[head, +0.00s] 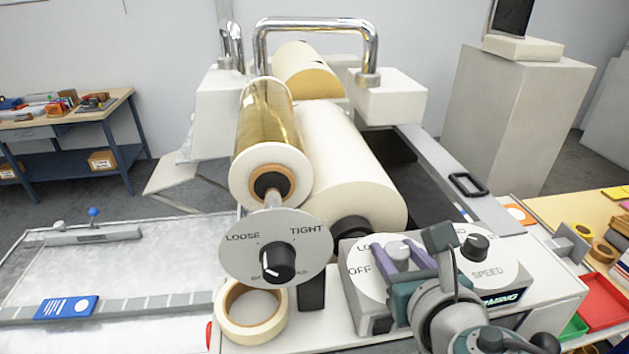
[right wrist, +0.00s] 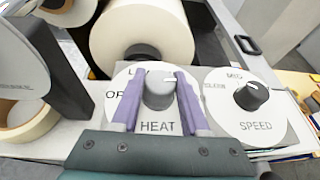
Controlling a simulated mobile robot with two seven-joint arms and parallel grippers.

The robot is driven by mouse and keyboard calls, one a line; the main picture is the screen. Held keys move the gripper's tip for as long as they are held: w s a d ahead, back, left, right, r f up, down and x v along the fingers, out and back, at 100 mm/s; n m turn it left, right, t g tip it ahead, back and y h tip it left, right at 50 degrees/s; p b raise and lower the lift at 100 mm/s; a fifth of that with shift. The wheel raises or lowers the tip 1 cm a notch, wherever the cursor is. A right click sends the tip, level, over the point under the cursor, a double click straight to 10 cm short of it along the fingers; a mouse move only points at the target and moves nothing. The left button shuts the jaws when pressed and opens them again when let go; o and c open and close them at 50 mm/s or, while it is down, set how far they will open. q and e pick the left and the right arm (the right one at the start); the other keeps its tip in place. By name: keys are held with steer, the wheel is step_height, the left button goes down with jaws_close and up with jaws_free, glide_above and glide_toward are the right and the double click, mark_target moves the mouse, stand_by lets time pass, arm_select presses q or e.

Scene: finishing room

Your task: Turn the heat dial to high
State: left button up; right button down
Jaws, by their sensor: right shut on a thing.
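The heat dial (head: 398,249) is a grey knob on a round white plate, on the control box at the front right of the machine. The right wrist view shows the same heat dial (right wrist: 160,92) above the word HEAT, with OFF partly visible at its left and the top label partly covered. A white mark on the knob top lies toward its right side. My right gripper (head: 399,256) has its purple fingers on both sides of the knob and is shut on it. The right finger hides the right part of the scale. My left gripper is out of view.
The speed dial (head: 476,246) sits close to the right of the heat dial. A LOOSE/TIGHT dial (head: 278,262) and a tape roll (head: 251,312) stand at the left. Large film rolls (head: 345,165) lie behind. A red tray (head: 604,303) is at the right.

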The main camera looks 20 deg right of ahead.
steer(key=shift+m+h, duration=0.6)
steer(key=shift+h, duration=0.1)
steer(key=shift+g+h, duration=0.3)
steer(key=shift+c, duration=2)
jaws_free()
steer(key=b+v, duration=0.1)
steer(key=v, duration=0.8)
steer(key=shift+s+a+r, duration=0.15)
steer(key=shift+s+r, duration=0.1)
steer(key=shift+s, duration=0.05)
steer(key=shift+m, duration=0.3)
